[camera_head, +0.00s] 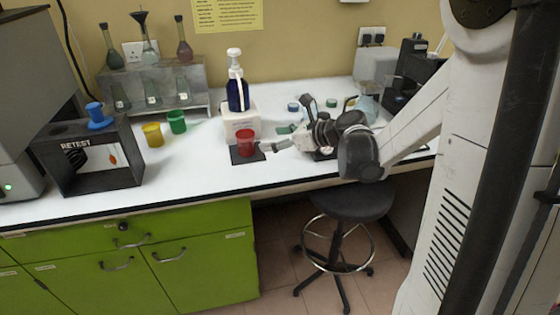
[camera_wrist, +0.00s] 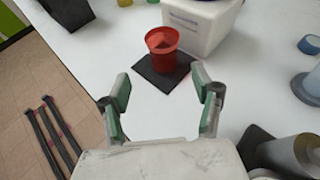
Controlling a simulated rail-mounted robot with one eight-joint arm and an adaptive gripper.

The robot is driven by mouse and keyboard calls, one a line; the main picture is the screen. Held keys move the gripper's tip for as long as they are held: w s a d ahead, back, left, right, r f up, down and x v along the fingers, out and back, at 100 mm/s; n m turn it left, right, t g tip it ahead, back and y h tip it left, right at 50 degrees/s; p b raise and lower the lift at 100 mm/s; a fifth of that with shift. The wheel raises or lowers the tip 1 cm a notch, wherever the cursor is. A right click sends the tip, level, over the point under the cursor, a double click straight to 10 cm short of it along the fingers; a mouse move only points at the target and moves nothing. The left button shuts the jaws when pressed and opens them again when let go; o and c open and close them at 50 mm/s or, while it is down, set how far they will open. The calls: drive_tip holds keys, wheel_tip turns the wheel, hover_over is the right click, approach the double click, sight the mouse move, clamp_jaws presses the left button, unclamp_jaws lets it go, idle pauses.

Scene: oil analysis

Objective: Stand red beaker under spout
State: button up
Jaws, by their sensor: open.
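The red beaker (camera_head: 245,141) stands upright on a dark square mat (camera_head: 245,157) in front of a white box (camera_head: 239,118) that carries a dark blue bottle with a white pump top (camera_head: 236,83). In the wrist view the red beaker (camera_wrist: 163,48) is on the mat (camera_wrist: 160,77), beside the white box (camera_wrist: 197,22). My gripper (camera_head: 270,147) is just to the right of the beaker in the head view. In the wrist view my gripper (camera_wrist: 158,84) has its two fingers spread, empty, with the beaker just beyond the fingertips.
Yellow (camera_head: 153,135) and green (camera_head: 177,122) beakers stand to the left. A dark box marked RETEST (camera_head: 90,155) stands farther left. A glass flask (camera_head: 367,104) and small blue-lidded containers are to the right. The bench front between box and mat is clear.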

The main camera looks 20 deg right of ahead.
drive_tip(key=s+a+r+n+g+h, duration=0.1)
drive_tip(key=s+a+n+h, duration=0.2)
drive_tip(key=s+n, duration=1.1)
drive_tip(key=s+a+r+n+g+h, duration=0.2)
drive_tip(key=s+n+h, duration=0.3)
drive_tip(key=s+n, duration=0.9)
drive_tip(key=shift+a+r, duration=0.2)
drive_tip(key=shift+a, duration=0.4)
